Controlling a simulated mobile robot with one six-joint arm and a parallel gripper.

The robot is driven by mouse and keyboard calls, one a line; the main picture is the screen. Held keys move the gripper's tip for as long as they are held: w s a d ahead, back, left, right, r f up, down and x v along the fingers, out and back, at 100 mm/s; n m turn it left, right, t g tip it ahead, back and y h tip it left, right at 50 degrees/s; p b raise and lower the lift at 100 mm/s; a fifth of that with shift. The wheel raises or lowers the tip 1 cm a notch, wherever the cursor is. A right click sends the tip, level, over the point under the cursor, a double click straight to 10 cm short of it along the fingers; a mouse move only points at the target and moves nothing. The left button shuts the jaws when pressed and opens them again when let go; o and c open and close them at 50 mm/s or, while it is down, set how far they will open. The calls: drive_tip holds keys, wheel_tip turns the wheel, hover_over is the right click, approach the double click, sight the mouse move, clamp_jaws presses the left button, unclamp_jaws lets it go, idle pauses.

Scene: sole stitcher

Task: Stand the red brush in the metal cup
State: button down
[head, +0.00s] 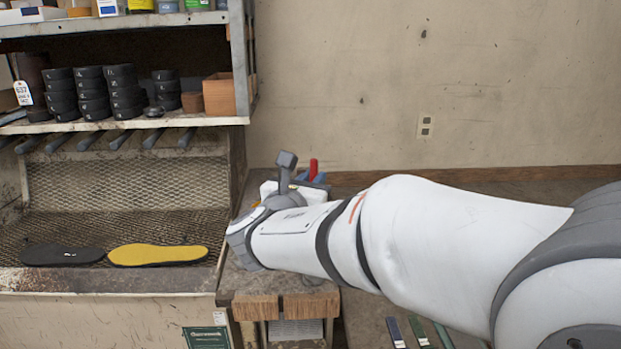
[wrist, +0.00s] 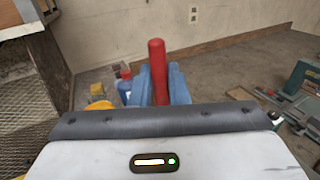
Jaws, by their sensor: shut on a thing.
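The red brush shows as a red handle (wrist: 156,62) standing up between the two blue fingers of my gripper (wrist: 160,88) in the wrist view. My gripper is shut on it. The lower part of the brush is hidden by the gripper body. In the head view, the red tip (head: 313,168) and the blue fingers of my gripper (head: 312,178) show just beyond my wrist, over the far part of the bench (head: 245,282). I cannot make out the metal cup in either view; my arm covers much of the bench.
A blue bottle with a red cap (wrist: 125,86) and a yellow thing (wrist: 97,89) stand left of the gripper in the wrist view. A mesh-floored bay holds a black sole (head: 62,256) and a yellow sole (head: 158,255). A loaded shelf (head: 190,119) rises above it.

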drive_tip(key=shift+f+b, duration=4)
drive_tip(key=shift+f, duration=1.35)
drive_tip(key=c, duration=1.3)
unclamp_jaws()
drive_tip(key=v, duration=0.7)
drive_tip(key=shift+s+a, duration=0.2)
drive_tip(key=shift+s, duration=0.15)
